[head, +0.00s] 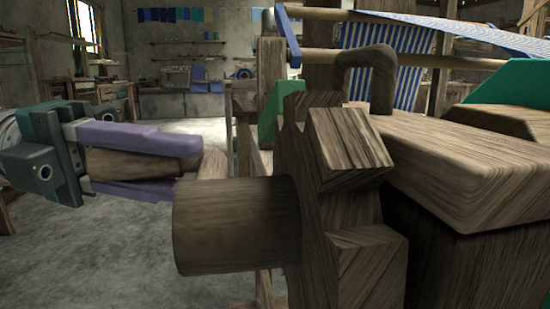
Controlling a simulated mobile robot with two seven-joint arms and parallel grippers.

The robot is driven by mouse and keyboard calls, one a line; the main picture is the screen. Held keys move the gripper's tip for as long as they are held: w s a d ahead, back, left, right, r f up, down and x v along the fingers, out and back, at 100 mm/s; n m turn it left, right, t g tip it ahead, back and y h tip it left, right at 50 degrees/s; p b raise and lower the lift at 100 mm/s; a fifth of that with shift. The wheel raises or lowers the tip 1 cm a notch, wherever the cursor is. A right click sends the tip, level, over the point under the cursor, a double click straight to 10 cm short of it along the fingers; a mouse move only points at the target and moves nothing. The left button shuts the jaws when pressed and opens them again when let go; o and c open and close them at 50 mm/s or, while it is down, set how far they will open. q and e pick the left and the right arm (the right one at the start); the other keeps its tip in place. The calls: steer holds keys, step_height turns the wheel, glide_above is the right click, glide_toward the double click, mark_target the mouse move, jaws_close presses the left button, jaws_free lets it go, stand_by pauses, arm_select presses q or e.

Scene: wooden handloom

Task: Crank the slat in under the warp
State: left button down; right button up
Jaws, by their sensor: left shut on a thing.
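My left gripper (187,165) comes in from the left with its two purple fingers pointing right. It is shut on a brown wooden piece (135,165) that looks like a crank handle; how it joins the loom is hard to tell. Just right of the fingertips, a thick round wooden shaft end (235,225) sticks out from a toothed wooden wheel (345,210). The blue-and-white striped warp (400,65) hangs and stretches over the loom at the upper right. I cannot make out the slat. My right gripper is not in view.
A large wooden beam (470,165) and a bent wooden pawl or loop (370,65) fill the right side close by. A green piece (283,108) sits behind the wheel. Open concrete floor (120,255) lies below my left gripper. Shelves and benches stand far back.

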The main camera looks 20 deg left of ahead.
arm_select(q)
steer(key=c, duration=0.6)
jaws_free()
steer(key=shift+r, duration=0.1)
steer(key=shift+s+a, duration=0.1)
steer(key=shift+a, duration=0.4)
steer(key=s+a, duration=0.1)
steer(key=a, duration=0.7)
steer(key=shift+s+a+r, duration=0.2)
steer(key=shift+a, duration=0.15)
